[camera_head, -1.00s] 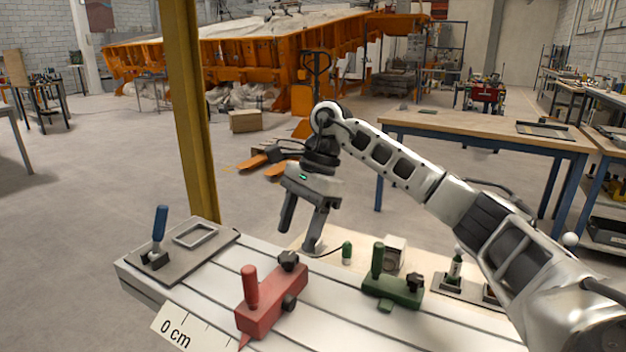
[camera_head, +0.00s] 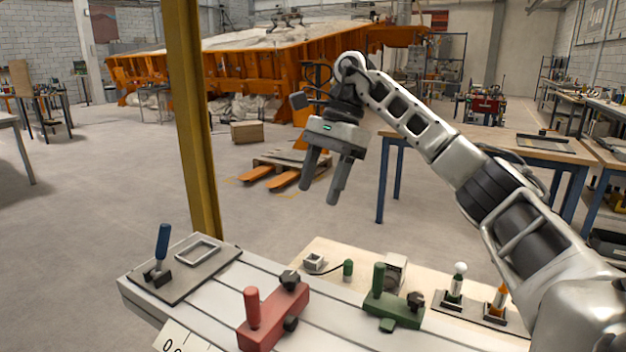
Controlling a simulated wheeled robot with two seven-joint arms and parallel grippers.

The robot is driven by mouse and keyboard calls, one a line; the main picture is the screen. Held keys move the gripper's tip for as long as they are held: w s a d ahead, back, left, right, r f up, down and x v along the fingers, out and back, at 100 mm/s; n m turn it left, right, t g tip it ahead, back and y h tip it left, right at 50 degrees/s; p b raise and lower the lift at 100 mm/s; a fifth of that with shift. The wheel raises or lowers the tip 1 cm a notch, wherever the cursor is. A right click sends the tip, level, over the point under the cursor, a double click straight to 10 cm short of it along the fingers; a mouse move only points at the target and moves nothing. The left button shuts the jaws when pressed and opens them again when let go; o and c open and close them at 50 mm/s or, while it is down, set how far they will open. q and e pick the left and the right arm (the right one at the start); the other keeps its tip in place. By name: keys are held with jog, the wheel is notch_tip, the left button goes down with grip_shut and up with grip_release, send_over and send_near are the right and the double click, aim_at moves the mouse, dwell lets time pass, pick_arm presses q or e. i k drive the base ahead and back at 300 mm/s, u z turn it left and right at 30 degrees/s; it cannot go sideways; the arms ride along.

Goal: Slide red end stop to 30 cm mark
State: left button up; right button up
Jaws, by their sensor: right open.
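The red end stop (camera_head: 270,318) is a red block with an upright red handle and black knobs. It sits on the light slotted bench (camera_head: 222,290), near its front edge. A white scale label (camera_head: 178,342) with a "0" shows at the bottom left, partly cut off by the frame; no 30 cm mark is in view. My right gripper (camera_head: 325,196) points down with its two fingers apart and empty. It is raised well above and beyond the bench, clear of the red stop. My left gripper is not in view.
A green stop (camera_head: 394,308) stands on the bench right of the red one. A grey plate (camera_head: 172,284) with a blue-handled lever (camera_head: 162,243) lies at the left end. Small fixtures, including a green-and-white post (camera_head: 456,283), stand behind right. A yellow post (camera_head: 190,120) rises beyond the bench.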

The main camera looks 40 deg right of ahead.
aim_at(265, 323)
jog(key=k, duration=1.5)
